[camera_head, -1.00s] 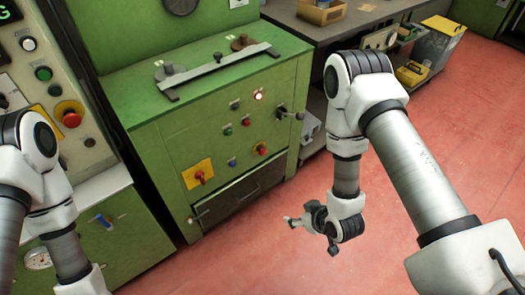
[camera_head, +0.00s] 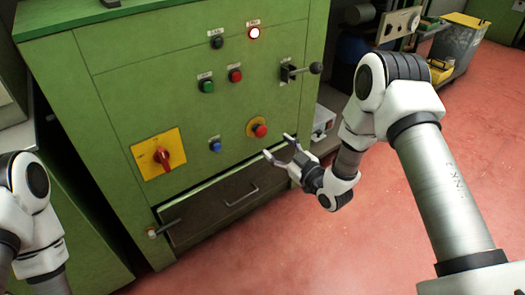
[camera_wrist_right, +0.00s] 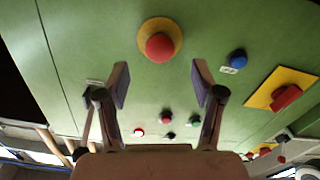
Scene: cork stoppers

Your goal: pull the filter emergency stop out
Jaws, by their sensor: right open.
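A red mushroom-head emergency stop (camera_head: 260,130) on a round yellow backing sits at the lower right of the green cabinet's front panel. It also shows in the right wrist view (camera_wrist_right: 160,47), above the gap between the fingers. Whether it is pressed in or out I cannot tell, and no label on it is readable. My right gripper (camera_head: 278,146) is open and empty, just below and in front of the stop, with its fingers apart from it. In the right wrist view the open fingers (camera_wrist_right: 160,82) point toward the panel. My left gripper is out of view.
Around the stop are a blue button (camera_head: 215,146), a red button (camera_head: 236,75), a green button (camera_head: 208,86), a red rotary switch on a yellow plate (camera_head: 162,156) and a lever with a black knob (camera_head: 314,68). A drawer (camera_head: 228,204) is below. Red floor lies clear at right.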

